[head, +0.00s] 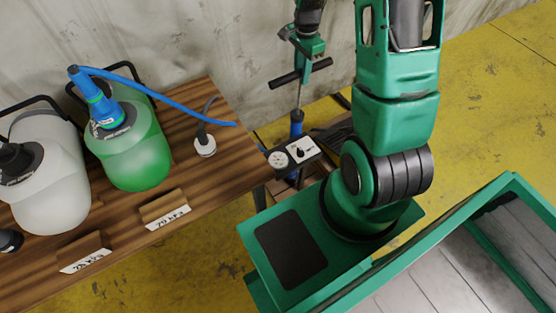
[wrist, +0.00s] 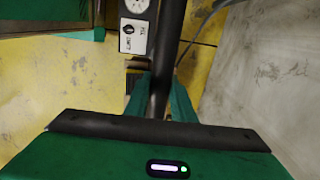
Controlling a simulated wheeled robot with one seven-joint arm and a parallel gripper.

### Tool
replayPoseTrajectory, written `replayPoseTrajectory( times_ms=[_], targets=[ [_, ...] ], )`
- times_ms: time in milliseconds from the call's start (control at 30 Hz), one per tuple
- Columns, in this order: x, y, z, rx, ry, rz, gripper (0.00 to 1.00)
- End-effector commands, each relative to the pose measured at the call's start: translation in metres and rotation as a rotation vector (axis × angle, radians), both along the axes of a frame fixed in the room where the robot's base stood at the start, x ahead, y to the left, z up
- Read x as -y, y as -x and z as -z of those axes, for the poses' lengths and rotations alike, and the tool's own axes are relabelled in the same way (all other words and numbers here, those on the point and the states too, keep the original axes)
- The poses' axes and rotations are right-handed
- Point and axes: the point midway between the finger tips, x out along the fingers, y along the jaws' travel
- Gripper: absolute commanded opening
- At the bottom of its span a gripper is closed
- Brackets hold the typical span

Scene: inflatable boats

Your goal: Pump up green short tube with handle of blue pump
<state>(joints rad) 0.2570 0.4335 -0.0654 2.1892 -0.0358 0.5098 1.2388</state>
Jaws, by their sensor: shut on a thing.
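The translucent green short tube (head: 140,150) lies on the wooden table at left in the head view, looking rounded. A blue nozzle (head: 95,100) sits on its top, and a blue hose (head: 180,104) runs from it towards the pump. The blue pump (head: 297,124) stands beyond the table's right end, its thin rod drawn up out of the barrel. My gripper (head: 303,69) is shut on the pump's black handle (head: 286,79) at the rod's top. In the wrist view the dark handle (wrist: 168,50) passes between my green fingers (wrist: 158,104).
The pump's gauge box (head: 304,153) shows a dial and a knob; its needle is too small to read. A white tube (head: 48,180), a white round fitting (head: 205,147) and wooden label blocks (head: 165,209) are on the table (head: 215,178). A wall stands close behind the pump.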

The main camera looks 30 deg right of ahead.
Motion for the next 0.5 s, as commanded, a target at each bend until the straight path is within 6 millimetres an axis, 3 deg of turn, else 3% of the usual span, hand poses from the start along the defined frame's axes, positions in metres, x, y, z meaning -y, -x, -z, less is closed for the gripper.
replayPoseTrajectory(
  times_ms=[100,233,500],
  targets=[
    [-0.001,-0.007,-0.013,0.018,0.002,-0.005,0.0],
    [-0.001,-0.007,-0.01,0.016,0.001,-0.005,0.0],
    [-0.001,-0.006,0.026,0.011,0.0,-0.005,0.0]
  ],
)
